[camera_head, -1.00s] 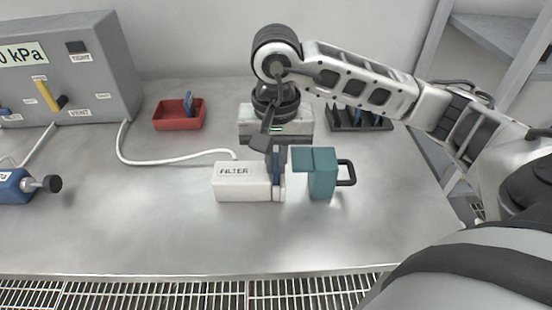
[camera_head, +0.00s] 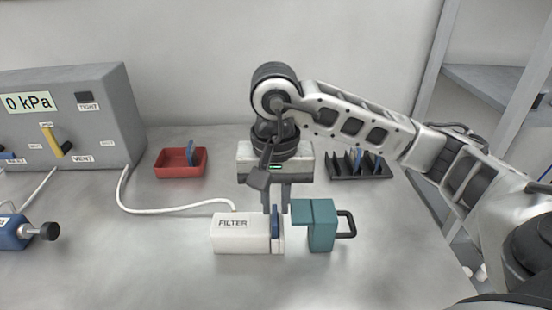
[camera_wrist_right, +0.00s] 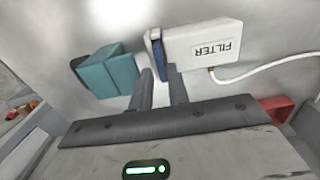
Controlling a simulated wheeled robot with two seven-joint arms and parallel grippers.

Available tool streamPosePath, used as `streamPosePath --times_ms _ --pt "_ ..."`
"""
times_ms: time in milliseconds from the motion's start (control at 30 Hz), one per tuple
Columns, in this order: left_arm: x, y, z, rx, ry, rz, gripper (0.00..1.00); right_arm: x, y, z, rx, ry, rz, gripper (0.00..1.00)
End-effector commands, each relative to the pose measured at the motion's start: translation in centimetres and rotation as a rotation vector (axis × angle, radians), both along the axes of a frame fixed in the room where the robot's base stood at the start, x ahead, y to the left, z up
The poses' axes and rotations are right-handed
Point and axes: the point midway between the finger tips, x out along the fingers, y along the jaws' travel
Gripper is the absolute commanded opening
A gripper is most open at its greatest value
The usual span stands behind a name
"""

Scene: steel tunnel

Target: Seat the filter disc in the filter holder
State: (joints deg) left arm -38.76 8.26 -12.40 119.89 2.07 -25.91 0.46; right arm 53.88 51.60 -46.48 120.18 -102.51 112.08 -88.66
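The white filter holder (camera_head: 235,235), marked FILTER, lies on the steel bench. It also shows in the right wrist view (camera_wrist_right: 208,53). A blue filter disc (camera_head: 275,223) stands upright in the slot at its right end, between the white body and a thin white end plate; the wrist view shows its edge (camera_wrist_right: 157,49). How deep it sits I cannot tell. My right gripper (camera_head: 276,208) is just above and behind the disc. My left gripper is not in view.
A teal block with black handle (camera_head: 320,226) stands close right of the holder. A red tray (camera_head: 180,168) holds a blue disc. A black rack (camera_head: 345,172) stands behind right. The grey box (camera_head: 75,115) reads 0 kPa. A white hose (camera_head: 150,208) joins the holder.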

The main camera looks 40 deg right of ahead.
Motion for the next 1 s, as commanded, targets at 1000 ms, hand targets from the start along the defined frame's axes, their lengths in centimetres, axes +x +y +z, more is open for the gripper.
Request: streamPosePath --times_ms 1000 --pt "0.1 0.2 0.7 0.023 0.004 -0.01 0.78 0.0 -0.1 9.3 -0.003 -0.004 0.0 0.17"
